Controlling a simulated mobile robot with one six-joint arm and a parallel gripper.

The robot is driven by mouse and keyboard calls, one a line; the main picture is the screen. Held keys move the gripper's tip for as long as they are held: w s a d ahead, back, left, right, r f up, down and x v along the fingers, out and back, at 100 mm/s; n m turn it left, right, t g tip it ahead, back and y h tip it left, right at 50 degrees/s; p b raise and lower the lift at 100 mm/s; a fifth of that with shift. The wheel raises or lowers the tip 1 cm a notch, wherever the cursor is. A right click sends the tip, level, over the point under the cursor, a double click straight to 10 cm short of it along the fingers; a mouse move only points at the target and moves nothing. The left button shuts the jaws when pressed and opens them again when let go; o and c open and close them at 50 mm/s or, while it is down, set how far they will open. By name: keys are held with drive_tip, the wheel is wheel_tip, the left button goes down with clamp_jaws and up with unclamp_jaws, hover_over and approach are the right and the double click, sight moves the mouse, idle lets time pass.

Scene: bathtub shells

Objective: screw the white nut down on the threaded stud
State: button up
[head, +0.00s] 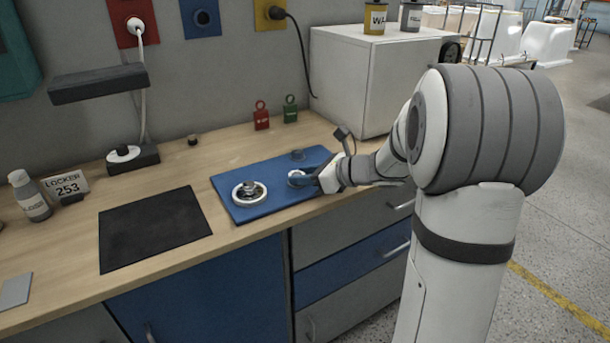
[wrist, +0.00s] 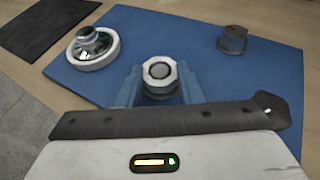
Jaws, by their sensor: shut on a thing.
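The white nut (wrist: 173,74) sits around the threaded stud (wrist: 159,70), whose grey round top shows in the middle of the nut in the wrist view. My gripper (wrist: 160,86) is shut on the nut, with one blue finger on each side of it. In the head view my gripper (head: 308,179) reaches in from the right over the blue board (head: 240,211), and the nut (head: 296,176) shows only partly beside the fingers. How far down the stud the nut sits I cannot tell.
On the board, a white ring with a metal fitting (head: 249,193) stands left of my gripper and a dark grey knob (head: 297,155) stands behind it. A black mat (head: 154,228) lies further left. A white cabinet (head: 345,75) stands at the back right.

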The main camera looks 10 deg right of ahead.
drive_tip(key=o, duration=1)
drive_tip(key=shift+o, duration=0.2)
drive_tip(key=v, duration=0.7)
drive_tip(key=shift+s+d+r, duration=0.15)
drive_tip(key=shift+s+d, duration=0.1)
drive_tip(key=shift+s, duration=0.05)
